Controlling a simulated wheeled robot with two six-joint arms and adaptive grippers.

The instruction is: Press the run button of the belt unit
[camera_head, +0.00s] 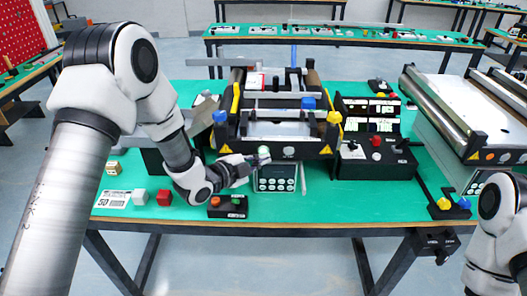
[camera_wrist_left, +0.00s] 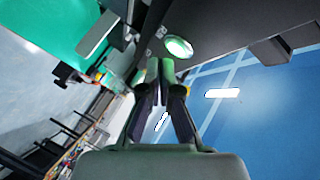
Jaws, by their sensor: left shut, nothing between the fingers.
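The belt unit (camera_head: 285,132) stands at the middle of the green table, with a black front panel. A pale round button (camera_head: 289,151) is on that panel, and another pale round part shows just left of it at my left fingertips. My left gripper (camera_head: 259,160) is shut and empty, close in front of the panel. In the left wrist view a pale green round button (camera_wrist_left: 178,47) lies just beyond the shut fingertips (camera_wrist_left: 160,68). Contact cannot be told. I cannot read a run label. My right gripper is not in view; only part of my right arm shows.
A grey keypad box (camera_head: 276,179) sits below the panel. A black control box (camera_head: 376,160) with knobs stands right of the unit.

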